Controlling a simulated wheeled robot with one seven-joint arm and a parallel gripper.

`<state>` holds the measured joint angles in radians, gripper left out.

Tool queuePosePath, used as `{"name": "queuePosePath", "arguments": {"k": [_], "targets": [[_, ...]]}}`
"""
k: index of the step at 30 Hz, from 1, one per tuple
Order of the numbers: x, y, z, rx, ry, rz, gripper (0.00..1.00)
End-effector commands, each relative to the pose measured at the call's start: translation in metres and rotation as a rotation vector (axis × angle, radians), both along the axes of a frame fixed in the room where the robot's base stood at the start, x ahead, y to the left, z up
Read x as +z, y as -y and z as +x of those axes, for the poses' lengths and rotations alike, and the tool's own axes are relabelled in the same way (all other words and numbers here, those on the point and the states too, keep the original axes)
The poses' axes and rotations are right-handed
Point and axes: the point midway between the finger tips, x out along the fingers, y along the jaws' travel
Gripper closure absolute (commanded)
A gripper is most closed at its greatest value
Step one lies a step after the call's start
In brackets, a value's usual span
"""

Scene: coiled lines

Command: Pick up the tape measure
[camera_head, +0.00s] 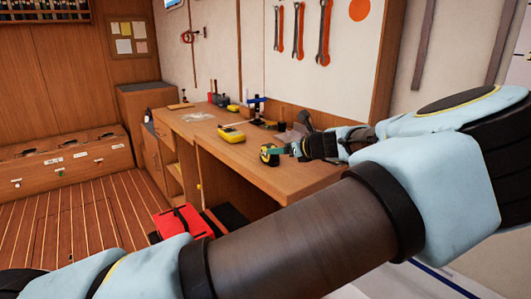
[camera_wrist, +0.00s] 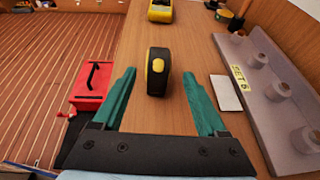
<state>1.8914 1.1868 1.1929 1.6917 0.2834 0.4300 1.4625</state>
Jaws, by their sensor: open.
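The tape measure (camera_wrist: 158,72) is black with a yellow button and stands on the wooden workbench. In the head view the tape measure (camera_head: 269,155) is near the bench's front edge, just left of my gripper (camera_head: 283,151). In the wrist view my gripper (camera_wrist: 158,98) is open, with its green fingers spread to the left and right of the tape measure. The tape measure lies between and slightly beyond the fingertips.
A yellow device (camera_head: 231,134) lies farther along the workbench (camera_head: 300,182). A grey fixture labelled SET B (camera_wrist: 262,90) and a white card (camera_wrist: 226,93) are to the right. A red toolbox (camera_head: 183,224) is below, left of the bench. Wrenches (camera_head: 323,35) hang above.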

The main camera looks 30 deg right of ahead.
Motion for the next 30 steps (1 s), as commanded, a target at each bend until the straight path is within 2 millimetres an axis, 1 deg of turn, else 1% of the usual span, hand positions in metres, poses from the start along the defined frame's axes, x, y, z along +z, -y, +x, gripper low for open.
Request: {"name": "queuePosePath", "arguments": {"k": [1,6,14,17,21,25,30], "targets": [[-0.002,-0.003,0.008,0.004,0.001,0.004,0.25],[-0.011,-0.006,0.033,0.004,0.001,0.003,0.25],[-0.019,-0.008,0.052,0.005,0.000,0.002,0.25],[-0.021,-0.011,0.066,0.004,0.001,0.003,0.25],[-0.030,-0.013,0.084,0.005,0.000,0.002,0.25],[-0.035,-0.014,0.093,0.004,-0.001,-0.001,0.25],[-0.037,-0.014,0.094,0.003,-0.001,-0.001,0.25]]}}
